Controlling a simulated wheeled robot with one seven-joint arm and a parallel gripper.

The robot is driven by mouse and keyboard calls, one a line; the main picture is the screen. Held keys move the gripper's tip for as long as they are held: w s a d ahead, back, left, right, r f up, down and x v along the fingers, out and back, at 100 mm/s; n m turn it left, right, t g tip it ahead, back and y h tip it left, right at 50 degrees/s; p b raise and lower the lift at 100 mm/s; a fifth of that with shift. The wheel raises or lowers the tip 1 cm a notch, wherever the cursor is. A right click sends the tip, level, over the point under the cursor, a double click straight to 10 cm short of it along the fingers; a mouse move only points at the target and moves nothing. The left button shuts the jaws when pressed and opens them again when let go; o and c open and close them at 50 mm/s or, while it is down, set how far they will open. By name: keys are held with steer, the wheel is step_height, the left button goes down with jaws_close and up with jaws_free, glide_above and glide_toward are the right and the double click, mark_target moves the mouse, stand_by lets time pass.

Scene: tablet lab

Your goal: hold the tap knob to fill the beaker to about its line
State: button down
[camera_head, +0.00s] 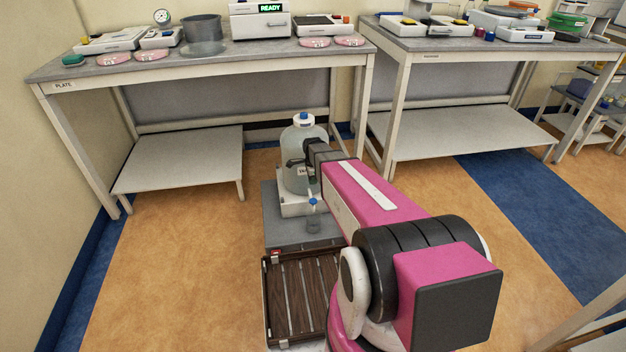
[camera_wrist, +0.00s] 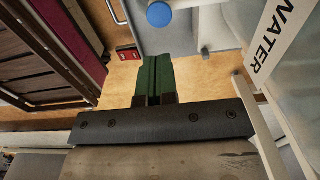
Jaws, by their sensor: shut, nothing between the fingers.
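The clear water bottle (camera_head: 298,178) with a blue cap stands on a white stand (camera_head: 291,206). In the wrist view its WATER label (camera_wrist: 275,38) is at the right. The blue tap knob (camera_head: 313,201) is low on the bottle's front; it also shows in the wrist view (camera_wrist: 159,14), at the top edge. The small clear beaker (camera_head: 314,224) stands below the tap; its line and water level are too small to read. My gripper, with green fingers (camera_wrist: 153,62), is shut and empty beside the bottle, apart from the knob.
The stand and beaker are on a grey platform (camera_head: 283,236). A dark slatted wooden tray (camera_head: 290,300) is in front of it. A bench (camera_head: 200,64) with instruments is behind, and a second bench (camera_head: 490,43) is at the right. The floor at the left is clear.

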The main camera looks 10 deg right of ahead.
mark_target(313, 200)
step_height(313, 200, down, 10)
steer(key=shift+f, duration=0.2)
stand_by(0.4)
steer(key=shift+f, duration=1.3)
stand_by(5.7)
